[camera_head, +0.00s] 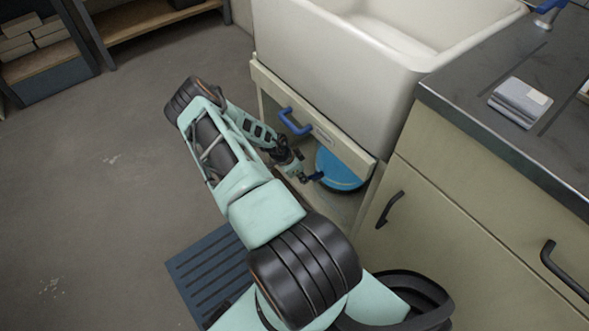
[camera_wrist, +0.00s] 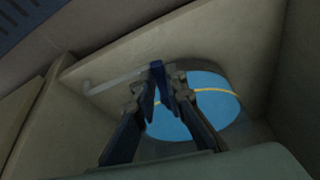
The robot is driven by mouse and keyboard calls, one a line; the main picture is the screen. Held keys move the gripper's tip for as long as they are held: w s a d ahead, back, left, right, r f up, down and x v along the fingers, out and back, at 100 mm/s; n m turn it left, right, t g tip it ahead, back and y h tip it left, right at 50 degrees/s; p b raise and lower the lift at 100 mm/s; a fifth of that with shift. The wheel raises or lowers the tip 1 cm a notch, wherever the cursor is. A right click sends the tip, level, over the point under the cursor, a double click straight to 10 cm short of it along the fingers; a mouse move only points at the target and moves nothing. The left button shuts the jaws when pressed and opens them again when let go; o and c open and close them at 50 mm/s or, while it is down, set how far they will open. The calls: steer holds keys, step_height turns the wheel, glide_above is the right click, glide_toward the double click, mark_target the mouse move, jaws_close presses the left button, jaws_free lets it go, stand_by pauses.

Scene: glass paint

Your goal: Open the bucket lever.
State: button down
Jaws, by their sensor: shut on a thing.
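A round blue bucket (camera_head: 341,172) sits in the open compartment under the white sink. It also shows in the wrist view as a light blue disc (camera_wrist: 205,112) with a yellow line across it, partly hidden by my fingers. A small dark blue lever (camera_head: 317,176) sticks out at the bucket's left side in the head view. My gripper (camera_head: 302,178) reaches into the compartment from the left and is at the lever. In the wrist view my gripper (camera_wrist: 158,84) has its fingertips closed on the lever's dark blue end (camera_wrist: 157,67). The lever's joint to the bucket is hidden.
The white sink (camera_head: 350,50) and a front panel with a blue handle (camera_head: 294,122) stand close above my gripper. A cabinet (camera_head: 455,205) with dark handles bounds the right side. A blue slatted mat (camera_head: 205,275) lies on the floor; the floor at left is clear.

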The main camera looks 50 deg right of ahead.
steer(key=shift+s, duration=0.25)
steer(key=c, duration=2)
jaws_free()
steer(key=shift+o, duration=0.2)
steer(key=shift+w+r, duration=0.1)
steer(key=v, duration=1.2)
